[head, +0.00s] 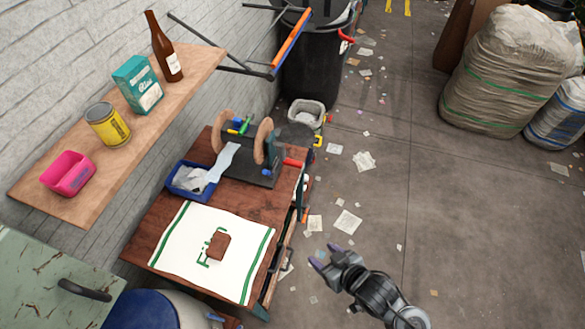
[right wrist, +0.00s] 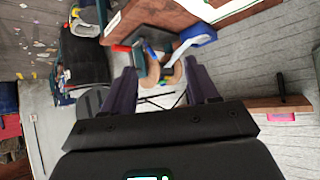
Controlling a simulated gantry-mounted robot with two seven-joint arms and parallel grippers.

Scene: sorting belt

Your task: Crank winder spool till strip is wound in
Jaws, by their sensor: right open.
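The winder (head: 262,172) stands on the wooden bench, with two round wooden spool flanges (head: 264,139) on a dark base. A red crank handle (head: 293,162) sticks out on its right side. A pale blue strip (head: 226,160) runs from the spool down into a blue tray (head: 176,188). My right gripper (head: 318,257) is open and empty, over the floor right of the bench and apart from the crank. In the right wrist view the winder's flange (right wrist: 172,75), red handle (right wrist: 121,48) and strip (right wrist: 184,46) show beyond the open fingers. My left gripper is out of view.
A white towel with green stripes (head: 180,240) lies on the bench with a brown block (head: 218,246) on it. A shelf (head: 160,120) above holds a bottle, box, can and pink container. A black bin (head: 310,65) stands behind. The floor right is open, with scattered paper.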

